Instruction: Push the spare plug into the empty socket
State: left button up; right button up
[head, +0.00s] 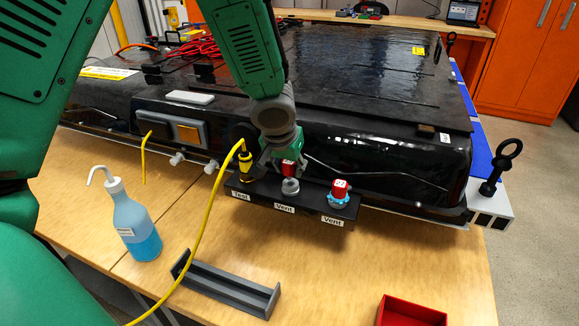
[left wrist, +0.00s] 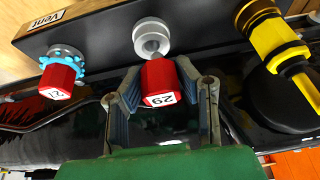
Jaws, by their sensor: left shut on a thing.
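The spare plug is a red block marked 29 (left wrist: 160,85); in the head view it shows as a red patch (head: 288,168). My left gripper (left wrist: 158,74) is shut on it, one finger on each side; it shows in the head view too (head: 280,158). The empty socket, a round grey fitting (left wrist: 152,38), is on the black bracket above a Vent label; it also shows in the head view (head: 290,186). The plug's front end is close to the socket, roughly in line. I cannot tell whether they touch. My right gripper is not in view.
Another red plug with a blue ring (head: 338,194) sits in the right-hand Vent position. A yellow connector (head: 246,163) with a trailing yellow cable is at Test. A blue bottle (head: 137,228), grey tray (head: 228,287) and red bin (head: 410,312) stand on the wooden table.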

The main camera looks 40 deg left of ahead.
pick_arm(q)
jog(key=shift+a+f, duration=0.15)
jog(key=shift+a, duration=0.4)
jog(key=shift+a+f, duration=0.15)
jog(key=shift+a, duration=0.35)
jog(key=shift+d, duration=1.65)
jog(key=shift+a+f+b, duration=0.1)
jog(key=shift+a+b, duration=0.2)
jog(key=shift+a, duration=0.3)
jog(key=shift+d, duration=0.65)
jog(key=shift+a+f, duration=0.25)
jog(key=shift+a, duration=0.1)
jog(key=shift+a+f, duration=0.15)
jog(key=shift+a, duration=0.2)
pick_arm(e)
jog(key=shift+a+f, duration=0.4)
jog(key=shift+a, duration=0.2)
